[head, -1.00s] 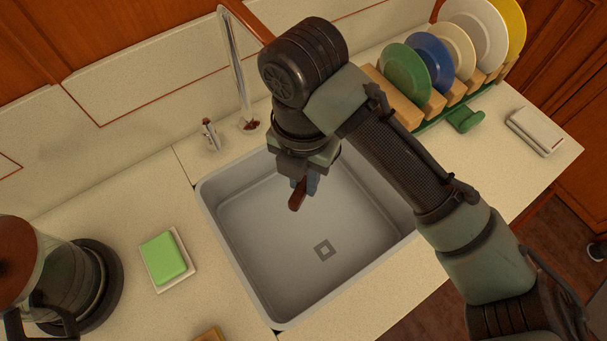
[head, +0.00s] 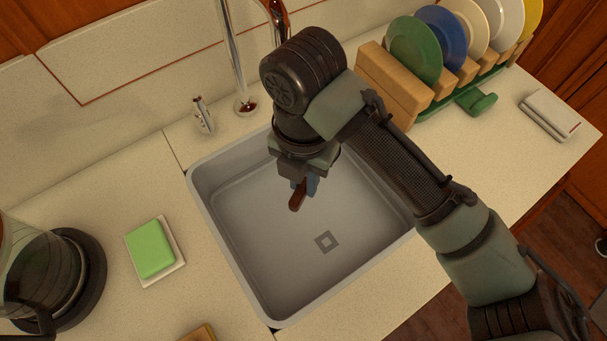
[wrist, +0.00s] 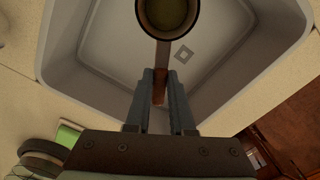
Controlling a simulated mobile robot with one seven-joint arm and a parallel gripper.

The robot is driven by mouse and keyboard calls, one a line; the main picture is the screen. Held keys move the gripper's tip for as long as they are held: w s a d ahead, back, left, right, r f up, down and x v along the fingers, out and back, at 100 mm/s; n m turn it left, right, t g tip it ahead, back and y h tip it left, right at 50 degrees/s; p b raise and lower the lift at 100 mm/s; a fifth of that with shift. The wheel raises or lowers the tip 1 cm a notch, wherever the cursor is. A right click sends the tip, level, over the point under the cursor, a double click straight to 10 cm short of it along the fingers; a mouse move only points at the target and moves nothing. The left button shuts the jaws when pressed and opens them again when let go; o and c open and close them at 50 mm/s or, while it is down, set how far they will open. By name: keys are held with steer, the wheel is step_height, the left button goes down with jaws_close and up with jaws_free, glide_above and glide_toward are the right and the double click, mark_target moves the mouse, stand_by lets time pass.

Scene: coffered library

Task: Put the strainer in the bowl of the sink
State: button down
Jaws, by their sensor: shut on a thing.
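My gripper (head: 305,186) hangs over the back middle part of the grey sink bowl (head: 265,255). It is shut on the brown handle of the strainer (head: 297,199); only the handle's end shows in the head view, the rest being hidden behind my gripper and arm. In the wrist view my gripper's fingers (wrist: 159,88) close on the handle, and the strainer's round, dark-rimmed cup (wrist: 168,14) shows at the top edge, partly cut off. The strainer is held above the sink floor. The sink bowl (wrist: 110,45) looks empty below, with a square drain mark.
A faucet (head: 237,70) and small tap lever (head: 203,115) stand behind the sink. A green sponge on a dish (head: 152,250) and a coffee maker (head: 50,275) are left. A dish rack (head: 395,85) with plates and a folded cloth (head: 549,115) are right.

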steer(key=b, duration=1.1)
glide_toward(304, 221)
steer(key=shift+f, duration=2.55)
steer(key=shift+f+b, duration=0.4)
steer(key=shift+f, duration=0.2)
steer(key=c, duration=0.7)
jaws_free()
step_height(304, 221, up, 13)
steer(key=p, duration=0.3)
steer(key=shift+s, duration=0.1)
